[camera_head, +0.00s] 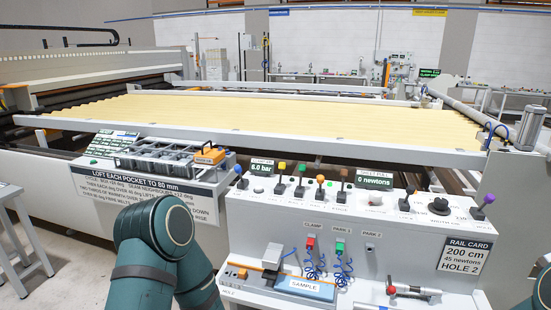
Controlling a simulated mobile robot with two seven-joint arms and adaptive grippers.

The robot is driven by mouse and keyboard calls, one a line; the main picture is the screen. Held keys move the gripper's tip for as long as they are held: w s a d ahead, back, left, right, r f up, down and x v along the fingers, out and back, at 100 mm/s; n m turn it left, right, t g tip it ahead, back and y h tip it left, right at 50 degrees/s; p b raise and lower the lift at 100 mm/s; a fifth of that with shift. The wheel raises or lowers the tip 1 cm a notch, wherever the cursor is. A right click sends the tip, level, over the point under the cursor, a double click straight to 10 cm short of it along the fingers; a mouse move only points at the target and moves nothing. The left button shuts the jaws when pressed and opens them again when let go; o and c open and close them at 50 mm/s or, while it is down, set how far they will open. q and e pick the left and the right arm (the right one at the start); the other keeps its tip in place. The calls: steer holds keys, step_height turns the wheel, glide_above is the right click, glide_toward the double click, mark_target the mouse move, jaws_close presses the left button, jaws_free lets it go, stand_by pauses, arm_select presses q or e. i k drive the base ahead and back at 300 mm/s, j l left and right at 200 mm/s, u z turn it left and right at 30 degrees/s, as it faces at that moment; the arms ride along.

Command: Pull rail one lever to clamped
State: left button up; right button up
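A row of small levers with coloured knobs stands on the top of the white control console (390,225). From left to right I see a blue-knobbed lever (239,171), a yellow one (281,167), a green one (301,168), an orange one (320,179) and a brown one (344,172). A purple-knobbed lever (488,199) leans at the far right end. The lever labels are too small to read, so I cannot tell which is rail one. My teal left arm rises at the lower left; neither gripper shows.
A dark round knob (440,206) sits on the console. Below are red (310,243) and green (340,247) connectors with blue coiled hoses, and a shelf with a SAMPLE block (305,287) and a red-handled tool (413,291). The cream quilted bed (270,115) lies behind.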

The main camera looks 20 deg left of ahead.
mark_target(281, 166)
steer(key=i+j, duration=0.3)
steer(key=j, duration=0.15)
steer(key=i+j, duration=0.3)
steer(key=j, duration=0.15)
